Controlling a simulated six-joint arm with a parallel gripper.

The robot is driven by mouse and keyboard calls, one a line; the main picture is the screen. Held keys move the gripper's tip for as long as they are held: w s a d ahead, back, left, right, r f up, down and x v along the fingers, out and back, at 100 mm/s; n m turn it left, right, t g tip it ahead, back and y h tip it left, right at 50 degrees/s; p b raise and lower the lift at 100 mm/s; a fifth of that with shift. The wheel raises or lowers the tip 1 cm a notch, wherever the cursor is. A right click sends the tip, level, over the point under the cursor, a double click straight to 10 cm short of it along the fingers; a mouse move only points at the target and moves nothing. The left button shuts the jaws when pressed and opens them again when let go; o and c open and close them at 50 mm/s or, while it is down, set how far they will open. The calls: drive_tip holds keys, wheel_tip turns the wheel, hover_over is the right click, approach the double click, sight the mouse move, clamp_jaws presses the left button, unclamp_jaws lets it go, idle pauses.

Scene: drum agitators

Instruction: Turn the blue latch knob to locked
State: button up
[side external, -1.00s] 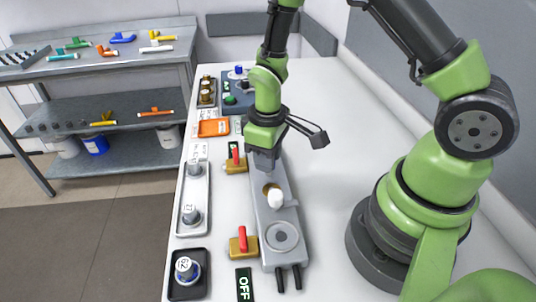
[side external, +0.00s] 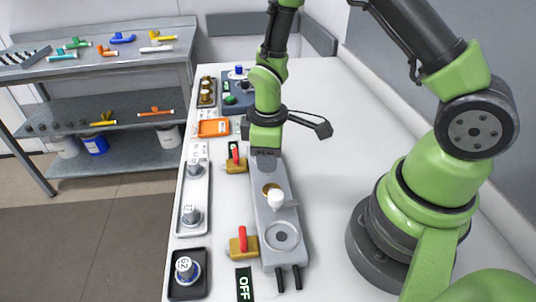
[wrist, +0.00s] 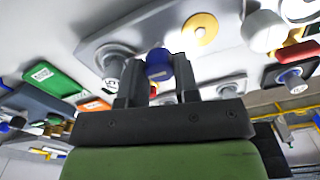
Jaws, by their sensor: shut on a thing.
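The blue latch knob (wrist: 158,65) sits between my gripper's two dark fingers (wrist: 158,82) in the wrist view, and they are shut on it. In the side view, my gripper (side external: 266,164) points down at the far end of a long grey fixture (side external: 292,212), and its body hides the knob there. The fixture also carries a white knob (side external: 275,199) over a brass disc and a round grey ring (side external: 282,236) nearer the front. I cannot read any lock mark, so the knob's angle is unclear.
Two brass valves with red handles, one near (side external: 243,242) and one far (side external: 236,160), stand just left of the fixture. A white tray (side external: 181,225) with grey weights, a black tray (side external: 186,291) and an orange tray (side external: 214,128) lie further left. The bench right of the fixture is clear.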

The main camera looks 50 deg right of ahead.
drive_tip(key=o, duration=0.9)
drive_tip(key=shift+r, duration=0.1)
wheel_tip(320, 180, up, 10)
drive_tip(key=shift+f, duration=0.15)
drive_tip(key=s+r+m+t, duration=0.2)
drive_tip(key=s+r+m, duration=0.1)
drive_tip(key=s+r, duration=0.1)
drive_tip(key=s+a+r+m+t+y, duration=0.1)
drive_tip(key=s+r+m+t, duration=0.1)
drive_tip(key=s+r+m, duration=0.2)
drive_tip(key=s+r+m+t+y, duration=0.1)
drive_tip(key=s+r+m+t, duration=0.2)
drive_tip(key=s+r, duration=0.2)
drive_tip(key=shift+a+r, duration=0.15)
drive_tip(key=shift+r, duration=0.55)
drive_tip(key=shift+a+r, duration=0.15)
drive_tip(key=shift+r, duration=0.5)
